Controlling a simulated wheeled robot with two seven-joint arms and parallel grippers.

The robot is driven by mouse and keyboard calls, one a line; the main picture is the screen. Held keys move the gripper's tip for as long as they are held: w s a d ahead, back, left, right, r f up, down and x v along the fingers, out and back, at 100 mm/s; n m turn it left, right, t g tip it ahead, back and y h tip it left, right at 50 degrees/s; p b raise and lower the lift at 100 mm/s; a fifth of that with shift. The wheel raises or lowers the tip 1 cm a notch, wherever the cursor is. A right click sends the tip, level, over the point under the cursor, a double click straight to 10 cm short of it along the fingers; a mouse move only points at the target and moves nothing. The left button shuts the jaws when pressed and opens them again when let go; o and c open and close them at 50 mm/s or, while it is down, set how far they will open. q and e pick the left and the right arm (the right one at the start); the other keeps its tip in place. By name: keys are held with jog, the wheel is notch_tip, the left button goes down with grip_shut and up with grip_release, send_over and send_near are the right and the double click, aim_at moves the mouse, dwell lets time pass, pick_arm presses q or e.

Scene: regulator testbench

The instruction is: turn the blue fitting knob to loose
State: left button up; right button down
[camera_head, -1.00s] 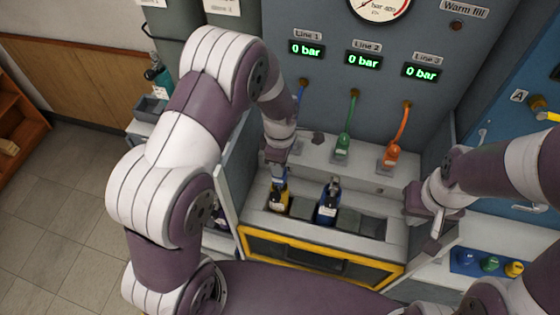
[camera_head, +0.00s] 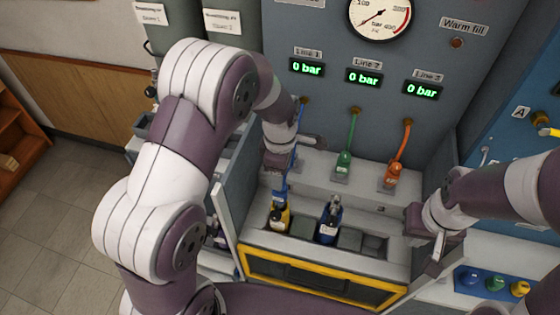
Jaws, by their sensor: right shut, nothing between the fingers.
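The blue fitting (camera_head: 281,183) is at the lower end of the blue hose (camera_head: 299,118) under Line 1. It sits on top of a yellow and black regulator (camera_head: 279,216) in the left slot of the bench. My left gripper (camera_head: 300,147) is just above the fitting, in front of the hose. Its fingers are partly hidden by its own wrist, and whether they are open is unclear. I cannot tell whether it touches the hose. My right gripper (camera_head: 433,250) is shut and empty at the right side of the bench, apart from the fitting.
A blue regulator (camera_head: 330,222) stands in the slot to the right, with empty slots beyond. Green (camera_head: 344,162) and orange (camera_head: 394,174) fittings rest on the ledge. The displays (camera_head: 363,77) read 0 bar.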

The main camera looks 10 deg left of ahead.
pick_arm(q)
notch_tip(320, 180, up, 8)
jog(key=b, duration=0.1)
